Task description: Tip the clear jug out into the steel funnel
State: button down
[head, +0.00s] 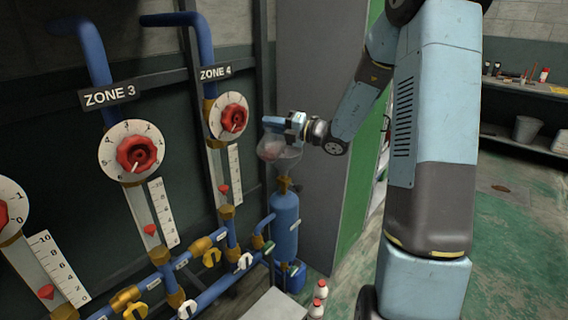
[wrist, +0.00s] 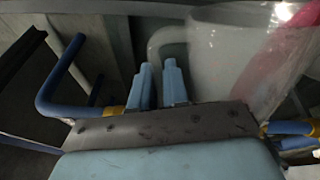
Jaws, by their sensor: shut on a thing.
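The clear jug (head: 268,148) is in the head view at centre, with something reddish in it. It looks tilted, though its small size makes the angle hard to judge. My gripper (head: 290,123) is shut on the jug from its right side. In the wrist view the two blue fingers (wrist: 159,84) stand by the pale curved handle, and the translucent jug (wrist: 215,55) fills the upper right with a pinkish patch. The funnel (head: 287,163) is directly below the jug, partly hidden by it, above a blue cylinder (head: 285,222) with a brass neck. I cannot tell whether jug and funnel touch.
Zone 4 gauge (head: 230,118) and Zone 3 gauge (head: 136,152), with red knobs, stand left of the jug. Blue pipes with brass valves (head: 200,247) run below. A grey panel (head: 325,60) rises close behind. Red-capped bottles (head: 319,292) stand on the floor.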

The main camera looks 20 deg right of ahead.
jog(key=shift+w+d+m, duration=0.25)
jog(key=shift+w+m, duration=0.05)
jog(key=shift+w, duration=0.05)
jog(key=shift+w+d+r+m+p, duration=0.45)
jog(key=shift+w+r+m+p, duration=0.1)
jog(key=shift+m, duration=0.35)
dwell(0.3)
jog(key=shift+w+d+r+m, duration=0.15)
jog(key=shift+w+d+m, duration=0.05)
jog(key=shift+w+m, duration=0.1)
